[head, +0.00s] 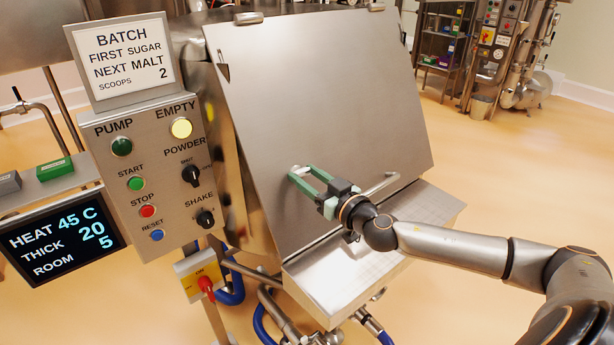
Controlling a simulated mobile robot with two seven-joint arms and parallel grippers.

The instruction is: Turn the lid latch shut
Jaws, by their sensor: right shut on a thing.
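The hopper's lid (320,90) is a large sloping steel panel, lying flat over the hopper front. The lid latch (299,168) seems to be the small pale metal piece on the lower part of the lid. My right gripper (304,178), with green fingers, reaches in from the right and is shut on that piece. The fingers hide most of it, so I cannot tell which way the latch is turned. My left gripper is not in view.
A bar handle (380,187) sticks out just right of my right gripper. A steel ledge (345,265) lies below the lid. A control panel (158,175) with buttons and knobs stands left, with a red switch (206,284) below it.

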